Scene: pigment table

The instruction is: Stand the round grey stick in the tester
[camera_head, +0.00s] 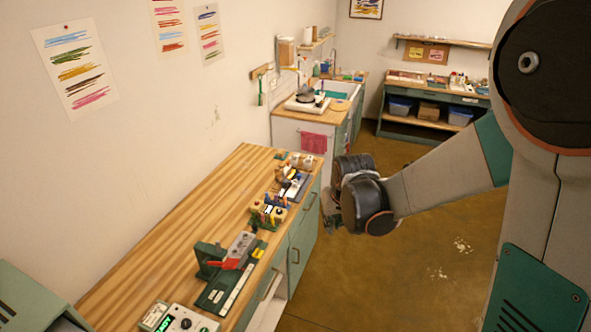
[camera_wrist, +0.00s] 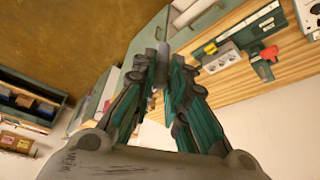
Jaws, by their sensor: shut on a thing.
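My gripper (camera_wrist: 163,75) shows its two green and dark fingers in the wrist view, closed on a thin grey stick (camera_wrist: 162,50) that is partly hidden between the fingertips. In the head view my gripper (camera_head: 333,220) hangs beside the table's right edge, over the floor, mostly hidden by my wrist; the stick cannot be made out there. A pale box with a lit green display and dark round parts, likely the tester (camera_head: 180,318), sits at the near end of the table, cut by the bottom edge. My gripper is well apart from it.
A green fixture with a red handle (camera_head: 225,264) stands on the wooden table (camera_head: 150,262), between my gripper and the box. Several small blocks and tools crowd the table's right side farther back. The table's left side is bare. Floor (camera_head: 375,275) is open to the right.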

